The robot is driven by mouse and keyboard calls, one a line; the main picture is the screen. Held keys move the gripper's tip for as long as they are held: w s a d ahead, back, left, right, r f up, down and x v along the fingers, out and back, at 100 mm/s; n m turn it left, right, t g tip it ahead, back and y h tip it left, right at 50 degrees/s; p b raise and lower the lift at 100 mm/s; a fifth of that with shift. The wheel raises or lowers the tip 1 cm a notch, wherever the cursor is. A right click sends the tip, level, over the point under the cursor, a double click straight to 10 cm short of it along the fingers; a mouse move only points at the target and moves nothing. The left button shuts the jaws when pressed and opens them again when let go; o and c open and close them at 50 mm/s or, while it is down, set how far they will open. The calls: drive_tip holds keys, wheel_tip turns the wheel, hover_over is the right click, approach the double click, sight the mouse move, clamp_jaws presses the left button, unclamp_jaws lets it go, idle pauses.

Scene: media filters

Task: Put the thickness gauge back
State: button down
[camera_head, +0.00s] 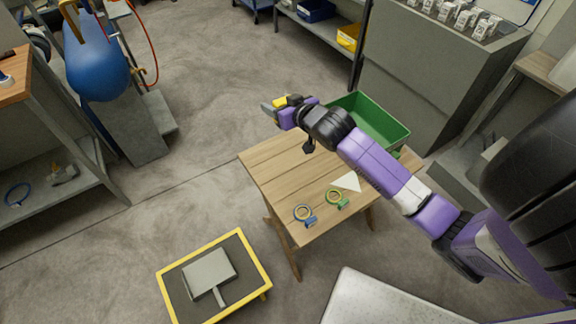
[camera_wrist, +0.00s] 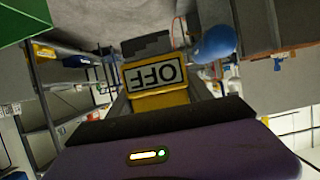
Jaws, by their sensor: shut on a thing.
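The thickness gauge appears to be the yellow device with an "OFF" display (camera_wrist: 156,76), with a grey block at its far end in the wrist view. The letters look upside down there. My gripper (camera_wrist: 160,95) is shut on it. In the head view the yellow gauge (camera_head: 281,102) is at the end of my arm, held in the air beyond the far edge of the wooden table (camera_head: 290,175). My gripper (camera_head: 284,108) is left of the green bin (camera_head: 388,140), apart from it. Its fingers are partly hidden in the head view.
On the table lie a blue ring-shaped tool (camera_head: 304,215), a green ring-shaped tool (camera_head: 336,198) and a white triangle (camera_head: 347,182). A yellow-rimmed stand (camera_head: 166,282) holds a grey paddle-shaped piece (camera_head: 209,275). A blue tank (camera_head: 97,70) stands back left. Open floor lies left of the table.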

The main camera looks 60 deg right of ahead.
drive_tip(key=f+b, duration=0.1)
drive_tip(key=f, duration=0.6)
drive_tip(key=f+b, duration=0.1)
drive_tip(key=f, duration=0.6)
drive_tip(key=s+f+b, duration=0.1)
drive_tip(key=f, duration=0.6)
drive_tip(key=shift+d+f, duration=0.25)
drive_tip(key=shift+f, duration=0.2)
drive_tip(key=shift+c, duration=2.2)
unclamp_jaws()
drive_tip(key=shift+r, duration=0.15)
